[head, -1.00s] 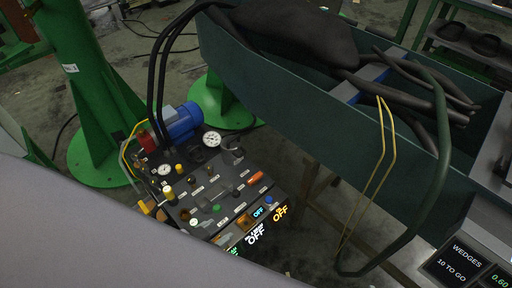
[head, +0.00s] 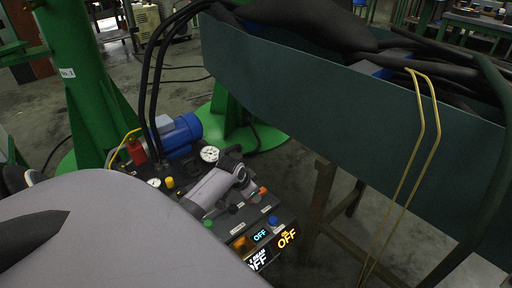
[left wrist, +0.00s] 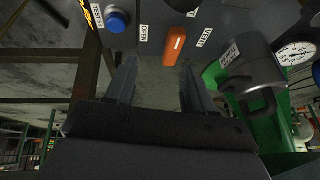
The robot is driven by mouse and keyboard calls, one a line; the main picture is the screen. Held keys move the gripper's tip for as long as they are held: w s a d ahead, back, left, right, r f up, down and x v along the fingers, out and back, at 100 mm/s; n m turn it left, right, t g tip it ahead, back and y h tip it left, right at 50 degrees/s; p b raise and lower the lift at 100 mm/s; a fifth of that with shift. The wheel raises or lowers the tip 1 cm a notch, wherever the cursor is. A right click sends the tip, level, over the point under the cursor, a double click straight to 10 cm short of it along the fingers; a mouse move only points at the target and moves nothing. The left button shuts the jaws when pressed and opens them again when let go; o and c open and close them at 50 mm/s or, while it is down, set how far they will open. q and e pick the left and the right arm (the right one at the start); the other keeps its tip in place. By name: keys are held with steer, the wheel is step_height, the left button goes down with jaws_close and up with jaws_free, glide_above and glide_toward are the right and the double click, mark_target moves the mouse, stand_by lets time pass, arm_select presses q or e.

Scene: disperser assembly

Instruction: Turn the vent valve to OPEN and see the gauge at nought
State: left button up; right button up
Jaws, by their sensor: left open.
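The orange vent valve handle (left wrist: 180,42) shows in the left wrist view, between labels reading OPEN and VENT. In the head view the orange handle (head: 263,191) is small, at the right of the pump panel. My left gripper (left wrist: 158,82) is open and empty; its two fingers point toward the handle, which lies beyond the tips, apart from them. A white round gauge (head: 209,154) stands at the panel's back; a dial (left wrist: 296,53) shows at the right of the left wrist view. I cannot read a needle. My left arm hides part of the panel.
A blue button (left wrist: 116,19) sits beside the handle. Lit OFF displays (head: 286,238) are at the panel's front. A blue motor (head: 180,134) and black hoses stand behind. A dark green trough (head: 300,100) and yellow wire loop (head: 410,170) are to the right.

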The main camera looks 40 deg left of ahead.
arm_select(q)
steer(key=shift+n+g+h, duration=0.3)
steer(key=shift+g+h, duration=0.1)
steer(key=shift+h, duration=0.1)
steer(key=w+a+f+b, duration=0.1)
steer(key=b, duration=0.1)
steer(key=w+a+b, duration=0.2)
steer(key=shift+f, duration=0.4)
steer(key=shift+w+a+r+b, duration=0.1)
steer(key=shift+w+a+b, duration=0.2)
steer(key=shift+b, duration=0.1)
steer(key=b+x, duration=0.4)
steer(key=x, duration=0.1)
steer(key=shift+d, duration=0.1)
steer(key=shift+b+x, duration=0.55)
steer(key=shift+x, duration=0.4)
arm_select(e)
steer(key=w+a+f+y, duration=0.1)
steer(key=a+f+y, duration=0.2)
steer(key=a+f, duration=0.1)
steer(key=shift+a+f+t, duration=0.3)
steer(key=shift+a, duration=0.05)
steer(key=shift+w, duration=0.1)
arm_select(q)
jaws_close()
